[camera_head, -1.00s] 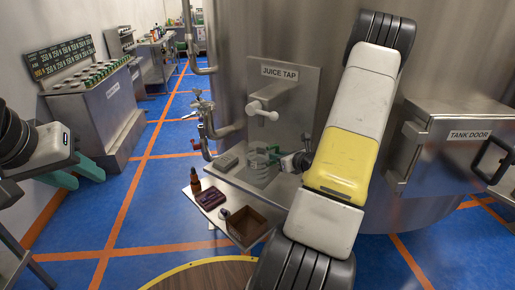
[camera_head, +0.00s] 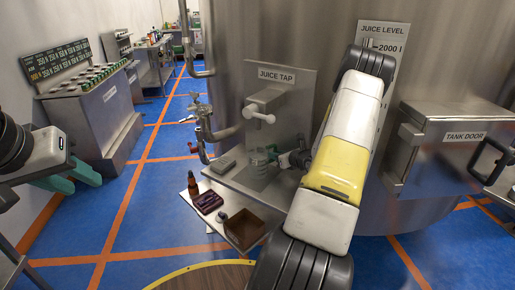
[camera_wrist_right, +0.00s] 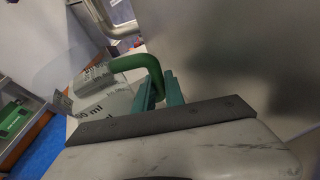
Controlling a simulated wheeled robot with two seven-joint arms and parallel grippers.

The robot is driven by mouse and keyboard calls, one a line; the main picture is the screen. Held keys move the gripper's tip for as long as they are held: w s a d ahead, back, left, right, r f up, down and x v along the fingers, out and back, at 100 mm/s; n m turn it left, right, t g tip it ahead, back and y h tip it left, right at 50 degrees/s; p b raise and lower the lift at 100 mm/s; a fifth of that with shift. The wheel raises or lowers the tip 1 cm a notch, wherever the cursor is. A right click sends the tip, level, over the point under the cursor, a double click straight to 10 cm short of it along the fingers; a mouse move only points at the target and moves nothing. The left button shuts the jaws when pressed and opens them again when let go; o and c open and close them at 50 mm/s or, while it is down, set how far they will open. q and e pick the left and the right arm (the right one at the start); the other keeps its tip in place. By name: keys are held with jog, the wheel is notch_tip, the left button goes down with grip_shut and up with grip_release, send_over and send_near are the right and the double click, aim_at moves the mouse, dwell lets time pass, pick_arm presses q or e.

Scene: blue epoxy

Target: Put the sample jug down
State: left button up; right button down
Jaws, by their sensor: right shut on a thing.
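The sample jug (camera_head: 257,163) is clear, with a green handle; it appears upright below the juice tap (camera_head: 262,112), over the steel shelf (camera_head: 240,182). I cannot tell whether its base touches the shelf. My right gripper (camera_head: 283,160) comes from the right and is shut on the handle. In the right wrist view, the jug (camera_wrist_right: 98,105) shows printed ml marks, and its green handle (camera_wrist_right: 140,62) is between the teal fingers of the gripper (camera_wrist_right: 160,92). My left gripper (camera_head: 78,178) is at the far left, empty, its fingers apart, away from the jug.
On the shelf's lower front part are a brown dropper bottle (camera_head: 192,184), a dark red case (camera_head: 208,202) and an open brown box (camera_head: 244,229). A small grey device (camera_head: 222,164) lies left of the jug. The tank door (camera_head: 450,150) is at right.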

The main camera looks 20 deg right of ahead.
jog(key=shift+f, duration=0.15)
jog(key=c, duration=1.7)
grip_release()
jog(key=shift+r, duration=0.2)
jog(key=v, duration=1.2)
